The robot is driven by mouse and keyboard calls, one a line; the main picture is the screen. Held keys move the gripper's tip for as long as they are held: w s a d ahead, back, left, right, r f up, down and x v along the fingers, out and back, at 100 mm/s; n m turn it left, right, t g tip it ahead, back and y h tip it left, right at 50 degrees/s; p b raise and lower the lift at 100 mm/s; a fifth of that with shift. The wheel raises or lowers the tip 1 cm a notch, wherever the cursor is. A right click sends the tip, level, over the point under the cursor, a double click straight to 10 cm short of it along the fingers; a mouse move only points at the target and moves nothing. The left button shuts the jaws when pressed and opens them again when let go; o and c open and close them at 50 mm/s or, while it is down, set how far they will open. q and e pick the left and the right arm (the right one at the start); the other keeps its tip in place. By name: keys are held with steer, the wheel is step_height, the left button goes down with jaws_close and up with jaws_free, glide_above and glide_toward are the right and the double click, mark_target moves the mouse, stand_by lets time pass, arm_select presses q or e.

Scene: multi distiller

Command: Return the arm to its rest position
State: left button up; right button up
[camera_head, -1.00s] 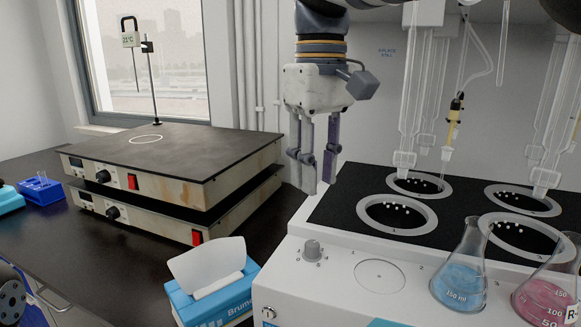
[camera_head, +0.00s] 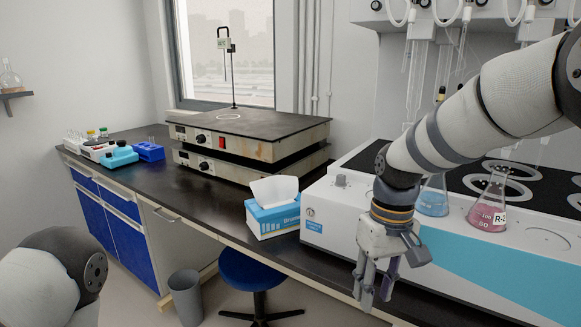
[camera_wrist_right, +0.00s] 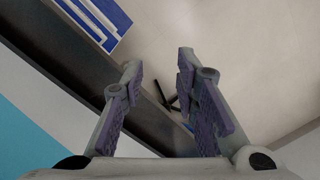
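My right arm reaches in from the right in the head view, across the front of the white multi distiller (camera_head: 440,262). Its gripper (camera_head: 376,300) hangs pointing down in front of the distiller's front panel and the bench edge. In the right wrist view the two fingers (camera_wrist_right: 158,80) stand apart with nothing between them, above the floor. A grey part of my left arm shows at the lower left of the head view; the left gripper is out of view.
A blue-liquid flask (camera_head: 432,204) and a pink-liquid flask (camera_head: 487,212) stand on the distiller. A tissue box (camera_head: 272,222) and stacked hot plates (camera_head: 250,146) are to its left. A blue stool (camera_head: 250,270) and a bin (camera_head: 186,297) stand below.

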steer(key=s+d+f+m, duration=0.1)
steer(key=s+d+f, duration=0.1)
steer(key=s+f, duration=0.7)
steer(key=s+d+f+m, duration=0.15)
steer(key=s+f, duration=0.45)
steer(key=f, duration=0.6)
steer(key=s+d+f, duration=0.2)
steer(key=s, duration=0.9)
steer(key=s+d+f+m, duration=0.1)
steer(key=s+d+f, duration=0.1)
steer(key=s, duration=0.8)
steer(key=shift+s+d+g+h, duration=0.15)
steer(key=shift+s+g+h, duration=0.15)
steer(key=shift+s+g, duration=0.1)
